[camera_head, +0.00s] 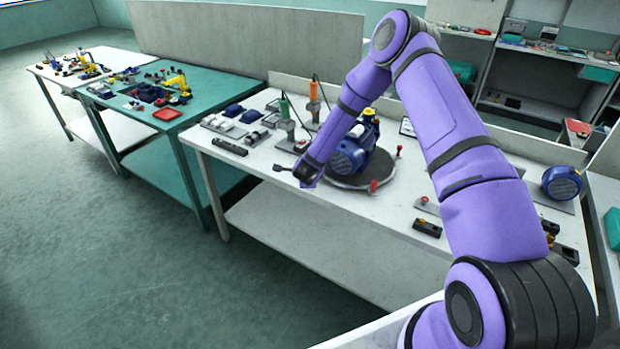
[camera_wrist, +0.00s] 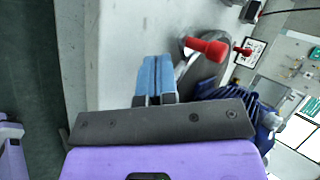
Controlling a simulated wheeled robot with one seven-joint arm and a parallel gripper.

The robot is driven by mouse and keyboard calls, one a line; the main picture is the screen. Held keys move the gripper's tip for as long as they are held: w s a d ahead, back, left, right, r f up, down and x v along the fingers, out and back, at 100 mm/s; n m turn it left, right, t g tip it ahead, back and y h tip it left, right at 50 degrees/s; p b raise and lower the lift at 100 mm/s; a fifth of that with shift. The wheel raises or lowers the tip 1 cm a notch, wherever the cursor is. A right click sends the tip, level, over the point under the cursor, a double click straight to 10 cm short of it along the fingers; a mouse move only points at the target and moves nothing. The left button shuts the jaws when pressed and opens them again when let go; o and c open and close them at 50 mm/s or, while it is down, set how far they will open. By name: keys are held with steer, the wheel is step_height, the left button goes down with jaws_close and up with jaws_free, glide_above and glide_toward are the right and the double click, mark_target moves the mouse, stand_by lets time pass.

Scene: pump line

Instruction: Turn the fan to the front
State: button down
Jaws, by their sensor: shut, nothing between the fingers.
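The blue pump unit (camera_head: 347,157), with a ribbed round motor end that I take for the fan side, stands on a grey turntable (camera_head: 345,184) on the white bench. Red knobs stand at the turntable's front edge (camera_head: 374,186) and right side (camera_head: 398,151). My gripper (camera_head: 280,168) is left of the pump, over the bench, empty. In the wrist view my gripper (camera_wrist: 156,62) has its blue fingers together, apart from a red knob (camera_wrist: 205,47) at their right. The blue ribbed motor (camera_wrist: 236,98) is partly hidden behind my gripper's dark plate. My forearm covers part of the pump.
A green and an orange upright tool (camera_head: 314,92) stand behind my gripper. Small parts trays (camera_head: 232,124) lie to the left. Another blue motor (camera_head: 561,182) stands at the far right. The bench's front strip is mostly clear.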

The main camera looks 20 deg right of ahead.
steer(key=shift+s+a+r, duration=0.3)
steer(key=shift+s+r, duration=0.15)
steer(key=shift+s, duration=0.05)
steer(key=s+a+r+n+y, duration=0.15)
steer(key=s+r+n, duration=0.3)
steer(key=r, duration=0.75)
steer(key=s+a+r+n+y, duration=0.15)
steer(key=s+r+n, duration=0.35)
steer(key=r, duration=0.6)
steer(key=s+a+r+n+y, duration=0.1)
steer(key=s+a+r+n, duration=0.2)
steer(key=s+r, duration=0.65)
steer(key=s+d+r+n+g, duration=0.1)
steer(key=s+d+r+n, duration=0.1)
steer(key=s, duration=0.7)
steer(key=s+d+r+n+g, duration=0.1)
steer(key=s+d+r+n, duration=0.1)
steer(key=s+r+n, duration=0.2)
steer(key=s+d+r+n+g, duration=0.1)
steer(key=s+d+r+n, duration=0.1)
steer(key=s+r, duration=0.6)
steer(key=s+n, duration=0.1)
steer(key=s, duration=0.5)
steer(key=shift+s+d+h, duration=0.25)
steer(key=shift+s+h, duration=0.15)
